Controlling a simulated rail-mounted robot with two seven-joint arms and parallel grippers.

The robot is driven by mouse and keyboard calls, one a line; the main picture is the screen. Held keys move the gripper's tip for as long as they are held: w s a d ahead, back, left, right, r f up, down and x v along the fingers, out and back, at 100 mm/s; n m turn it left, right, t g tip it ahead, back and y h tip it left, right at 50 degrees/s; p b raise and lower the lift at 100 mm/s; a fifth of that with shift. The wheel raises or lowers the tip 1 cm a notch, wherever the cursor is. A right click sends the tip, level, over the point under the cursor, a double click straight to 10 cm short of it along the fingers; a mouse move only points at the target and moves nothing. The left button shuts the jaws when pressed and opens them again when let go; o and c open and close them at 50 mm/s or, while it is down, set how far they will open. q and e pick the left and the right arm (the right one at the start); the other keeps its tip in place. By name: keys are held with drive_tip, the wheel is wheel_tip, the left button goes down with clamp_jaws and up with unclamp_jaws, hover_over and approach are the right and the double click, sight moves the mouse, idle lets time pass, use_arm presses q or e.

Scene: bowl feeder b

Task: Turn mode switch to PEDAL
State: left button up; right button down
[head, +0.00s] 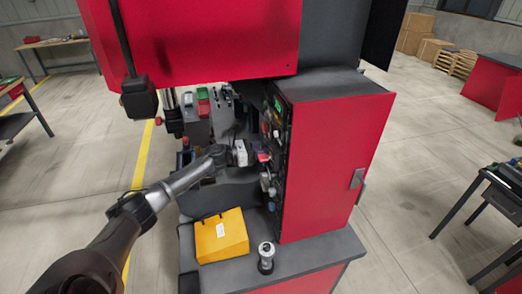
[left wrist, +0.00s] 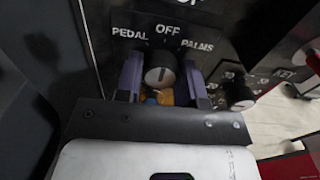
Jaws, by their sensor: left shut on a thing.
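The mode switch (left wrist: 160,68) is a dark round knob with a pale mark on its face, in the left wrist view. Its panel reads PEDAL at upper left, OFF above and PALMS at upper right. The pale mark looks roughly upright, towards OFF; its exact angle is hard to tell. My left gripper (left wrist: 163,82) is shut on the knob, one purple-grey finger on each side. In the head view my left gripper (head: 246,153) is at the control panel side of the red cabinet (head: 335,160), and the knob cannot be made out there. My right gripper is not in view.
Another dark knob (left wrist: 239,96) sits right of the switch, near a KEY label. More controls line the panel. A yellow box (head: 222,236) and a grey-white cylindrical part (head: 265,257) are on the ledge below. A red machine housing (head: 200,40) overhangs my arm.

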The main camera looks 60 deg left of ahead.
use_arm(q)
drive_tip(key=n, duration=0.8)
drive_tip(key=shift+r+n, duration=0.1)
drive_tip(key=shift+n, duration=0.2)
idle(0.5)
drive_tip(key=o, duration=0.9)
drive_tip(key=shift+s, duration=0.1)
